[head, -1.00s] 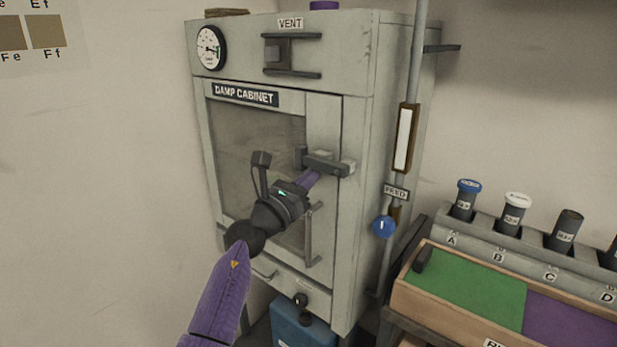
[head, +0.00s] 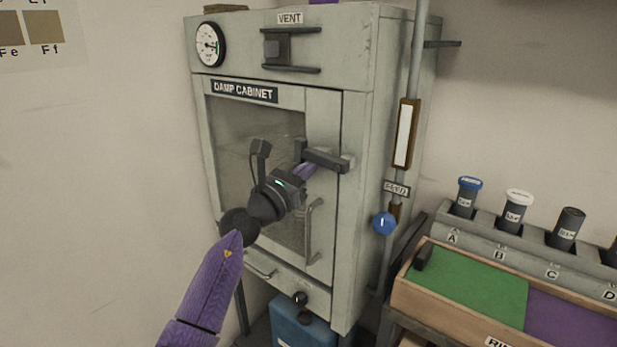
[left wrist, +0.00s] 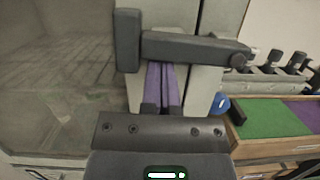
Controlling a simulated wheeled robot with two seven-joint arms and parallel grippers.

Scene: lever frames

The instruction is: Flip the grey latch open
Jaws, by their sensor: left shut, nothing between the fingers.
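The grey latch (head: 327,160) is a dark bar lying nearly level across the edge of the damp cabinet's door, with a taller block at its left end. It also shows in the left wrist view (left wrist: 190,48), with a round pivot at its right end. My left gripper (head: 308,168) is shut and empty. Its purple fingers (left wrist: 163,82) point at the cabinet just below the left part of the latch bar; I cannot tell whether they touch it. My right gripper is not in view.
The damp cabinet (head: 355,220) has a vertical door handle (head: 312,230) below the latch. A pipe with a blue ball (head: 384,223) runs along its right side. A rack of capped vials (head: 515,212) and a wooden tray (head: 440,303) stand at the right.

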